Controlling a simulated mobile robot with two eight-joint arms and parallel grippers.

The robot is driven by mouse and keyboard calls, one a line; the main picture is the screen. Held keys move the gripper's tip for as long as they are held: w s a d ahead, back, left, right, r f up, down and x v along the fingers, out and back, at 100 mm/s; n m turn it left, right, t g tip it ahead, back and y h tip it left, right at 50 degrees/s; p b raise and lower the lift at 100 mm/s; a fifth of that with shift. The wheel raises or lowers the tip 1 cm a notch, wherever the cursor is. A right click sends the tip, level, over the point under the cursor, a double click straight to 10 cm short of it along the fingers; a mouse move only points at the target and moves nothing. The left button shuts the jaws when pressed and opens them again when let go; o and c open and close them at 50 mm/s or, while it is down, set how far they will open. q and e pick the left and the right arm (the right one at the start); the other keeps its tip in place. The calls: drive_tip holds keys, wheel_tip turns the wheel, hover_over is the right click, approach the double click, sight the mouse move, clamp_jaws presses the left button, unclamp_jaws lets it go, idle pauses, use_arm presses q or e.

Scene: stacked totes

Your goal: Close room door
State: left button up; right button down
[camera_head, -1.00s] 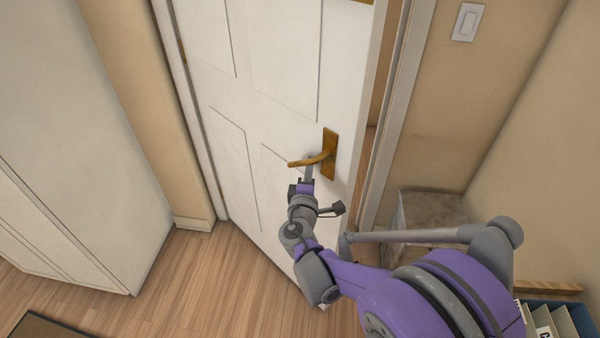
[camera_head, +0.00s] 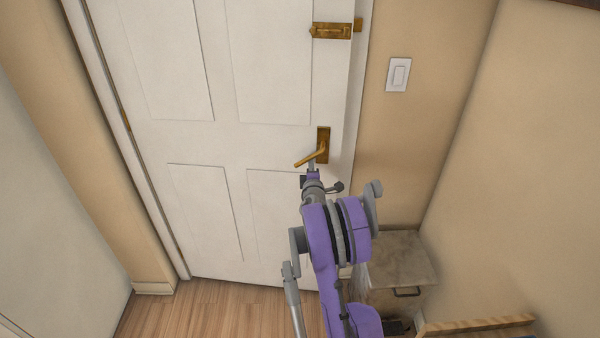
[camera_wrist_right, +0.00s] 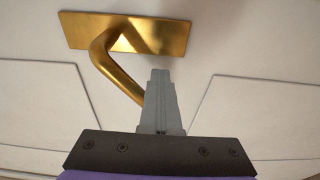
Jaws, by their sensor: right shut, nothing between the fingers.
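The white panelled door (camera_head: 219,133) stands in its frame in the head view, with no gap visible along its right edge. Its brass handle (camera_head: 311,157) sits on a brass plate (camera_head: 323,140) near that edge. My right gripper (camera_head: 312,165) is shut and empty, with its fingertips at the handle. In the right wrist view, the shut fingers (camera_wrist_right: 160,98) overlap the free end of the brass lever (camera_wrist_right: 112,62); whether they touch it or the door cannot be told. My left gripper is not in view.
A brass latch (camera_head: 332,31) is higher on the door. A light switch (camera_head: 398,75) is on the wall at right. A small grey cabinet (camera_head: 402,262) stands right of the door, near my arm. Wood floor (camera_head: 215,308) is clear at lower left.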

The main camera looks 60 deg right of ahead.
drive_tip(key=x, duration=0.2)
drive_tip(key=p+x, duration=0.1)
drive_tip(key=x, duration=0.2)
drive_tip(key=shift+s+d, duration=0.2)
drive_tip(key=shift+d, duration=0.05)
drive_tip(key=shift+s+a, duration=0.1)
drive_tip(key=v, duration=1)
drive_tip(key=shift+s+a+b, duration=0.2)
drive_tip(key=shift+a+b, duration=0.05)
drive_tip(key=shift+b, duration=0.2)
drive_tip(key=shift+r, duration=0.1)
